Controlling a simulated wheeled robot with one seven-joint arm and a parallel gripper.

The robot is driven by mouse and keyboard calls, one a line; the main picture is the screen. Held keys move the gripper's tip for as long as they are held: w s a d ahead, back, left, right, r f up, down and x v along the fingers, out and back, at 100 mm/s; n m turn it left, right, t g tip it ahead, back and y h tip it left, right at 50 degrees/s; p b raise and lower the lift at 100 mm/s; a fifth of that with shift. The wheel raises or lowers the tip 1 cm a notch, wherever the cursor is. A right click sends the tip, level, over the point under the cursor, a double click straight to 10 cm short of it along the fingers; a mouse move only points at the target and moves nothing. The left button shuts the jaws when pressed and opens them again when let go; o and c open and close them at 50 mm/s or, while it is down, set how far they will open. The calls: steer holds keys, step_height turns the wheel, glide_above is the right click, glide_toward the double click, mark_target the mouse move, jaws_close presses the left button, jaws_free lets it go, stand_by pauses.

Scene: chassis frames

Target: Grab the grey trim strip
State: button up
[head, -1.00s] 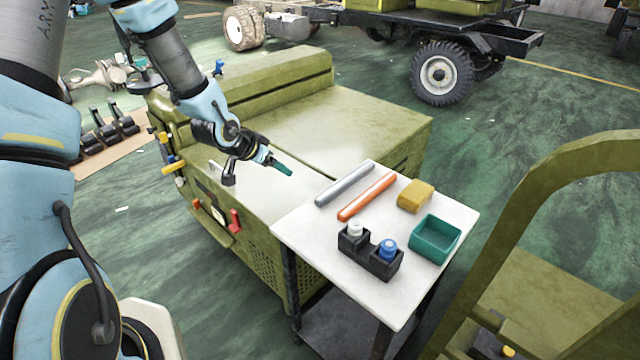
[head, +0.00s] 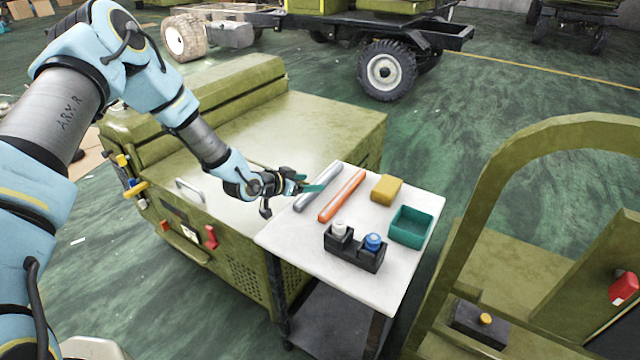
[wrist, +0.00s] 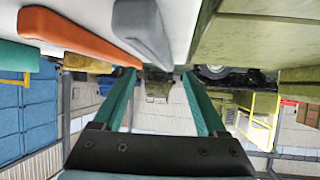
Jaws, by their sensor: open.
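The grey trim strip (head: 331,175) lies on the white cart top along its left edge, beside an orange strip (head: 343,195). In the wrist view the grey strip (wrist: 144,28) is at the top, with the orange strip (wrist: 66,36) left of it. My gripper (head: 312,188) is at the left edge of the cart top, and its teal fingers overlap the middle of the grey strip in the head view. In the wrist view my gripper (wrist: 163,78) has its fingers apart with nothing between them. The grey strip appears above the finger gap there, not between the fingers.
On the cart top (head: 290,246) stand a yellow block (head: 386,189), a teal bin (head: 411,227) and a black holder (head: 352,256) with a white-capped and a blue-capped bottle. A green machine (head: 300,125) adjoins the cart's left side. A green frame (head: 470,215) rises at the right.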

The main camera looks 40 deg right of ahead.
mark_target(320, 182)
steer(key=shift+w+p+x, duration=0.2)
steer(key=shift+p+x, duration=0.6)
steer(key=shift+x, duration=1.45)
jaws_close()
